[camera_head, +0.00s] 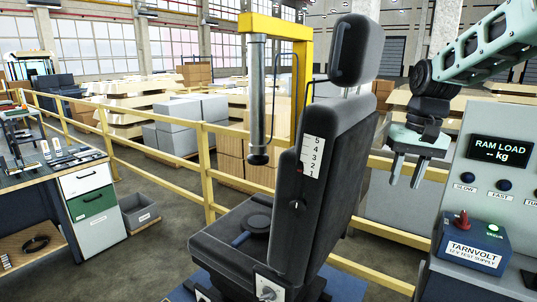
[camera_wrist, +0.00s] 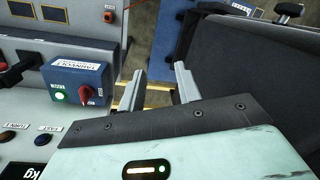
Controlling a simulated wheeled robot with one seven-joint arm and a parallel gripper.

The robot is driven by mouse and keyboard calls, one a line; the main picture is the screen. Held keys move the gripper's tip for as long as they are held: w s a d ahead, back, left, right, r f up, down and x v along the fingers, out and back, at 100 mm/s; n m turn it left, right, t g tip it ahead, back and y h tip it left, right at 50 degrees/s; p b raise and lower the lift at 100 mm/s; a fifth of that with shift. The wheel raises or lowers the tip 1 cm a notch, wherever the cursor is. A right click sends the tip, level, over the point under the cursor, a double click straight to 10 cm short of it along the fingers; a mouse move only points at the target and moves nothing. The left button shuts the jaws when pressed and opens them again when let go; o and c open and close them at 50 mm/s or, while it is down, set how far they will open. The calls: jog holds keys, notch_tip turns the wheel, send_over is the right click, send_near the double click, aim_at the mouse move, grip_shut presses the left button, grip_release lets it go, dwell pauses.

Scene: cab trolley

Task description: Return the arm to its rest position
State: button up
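My arm (camera_head: 490,45) reaches in from the upper right in the head view. My gripper (camera_head: 406,172) hangs from it with its fingers pointing down, between the seat and the grey control panel. In the wrist view my gripper (camera_wrist: 158,82) shows two grey fingers standing apart with nothing between them. It is open and empty, and it appears to touch nothing.
A black cab seat (camera_head: 335,170) stands left of my gripper. A grey panel (camera_head: 480,130) with a RAM LOAD display and a blue Tarnvolt box (camera_head: 472,246) stands right. Yellow railing (camera_head: 203,160) runs behind. A workbench (camera_head: 50,165) is at left.

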jog(key=s+a+f+n, duration=0.3)
jog(key=s+a, duration=0.5)
jog(key=a, duration=0.3)
jog(key=s+a+f+n, duration=0.2)
jog(key=s, duration=0.5)
jog(key=s+a+f+n, duration=0.2)
jog(key=s+a, duration=0.1)
jog(key=s, duration=0.5)
jog(key=s+a+f+n, duration=0.2)
jog(key=s+f+n, duration=0.1)
jog(key=s, duration=0.4)
jog(key=shift+s+a+h+b, duration=0.25)
jog(key=shift+s+h+b, duration=0.05)
jog(key=shift+s+b, duration=0.1)
